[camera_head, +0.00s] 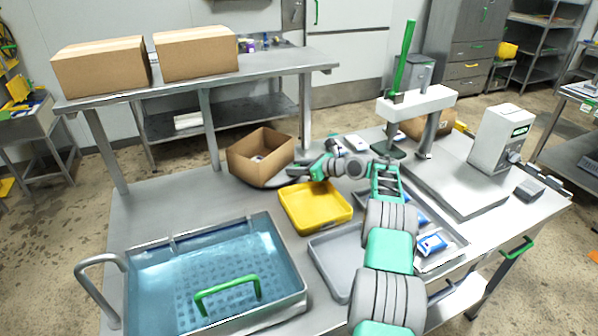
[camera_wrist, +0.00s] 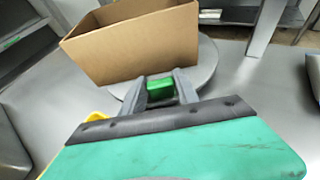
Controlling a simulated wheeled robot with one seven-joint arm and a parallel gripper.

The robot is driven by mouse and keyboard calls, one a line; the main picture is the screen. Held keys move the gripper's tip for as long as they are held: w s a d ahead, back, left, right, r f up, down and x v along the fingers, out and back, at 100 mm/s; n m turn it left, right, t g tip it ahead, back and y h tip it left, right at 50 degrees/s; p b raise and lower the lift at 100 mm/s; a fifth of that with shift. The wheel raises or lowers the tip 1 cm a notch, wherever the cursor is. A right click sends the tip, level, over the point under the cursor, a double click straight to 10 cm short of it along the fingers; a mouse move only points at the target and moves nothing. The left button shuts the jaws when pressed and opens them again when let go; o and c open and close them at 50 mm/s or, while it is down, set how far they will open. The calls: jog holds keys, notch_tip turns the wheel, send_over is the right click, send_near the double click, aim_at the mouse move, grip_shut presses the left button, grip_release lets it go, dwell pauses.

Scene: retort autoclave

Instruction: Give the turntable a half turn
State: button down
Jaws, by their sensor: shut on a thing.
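The turntable is a round grey disc (camera_head: 272,184) on the table, and its rim also shows in the wrist view (camera_wrist: 207,62). An open cardboard box (camera_head: 248,160) stands on it and covers most of it; the box fills the upper middle of the wrist view (camera_wrist: 140,45). My gripper (camera_head: 297,176) is at the disc's near right edge, beside the box. In the wrist view its fingers (camera_wrist: 160,88) are shut on a green knob (camera_wrist: 160,88) at the turntable's edge. The knob's base is hidden by my gripper.
A yellow tray (camera_head: 317,222) lies just in front of the turntable, with a grey tray (camera_head: 322,262) nearer. A water-filled basin (camera_head: 290,292) with a green-handled basket stands front left. A green-levered press (camera_head: 405,100) stands at the right. The table left of the turntable is clear.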

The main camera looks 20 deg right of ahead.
jog(key=shift+w+r+n+y, duration=0.2)
jog(key=shift+n+y, duration=0.1)
jog(key=shift+n, duration=0.1)
jog(key=c, duration=0.9)
grip_release()
jog(key=shift+s+f, duration=0.1)
jog(key=shift+s, duration=0.05)
jog(key=shift+d, duration=0.1)
jog(key=b+v, duration=0.1)
jog(key=v, duration=0.6)
jog(key=shift+s+d+r, duration=0.2)
jog(key=shift+s, duration=0.05)
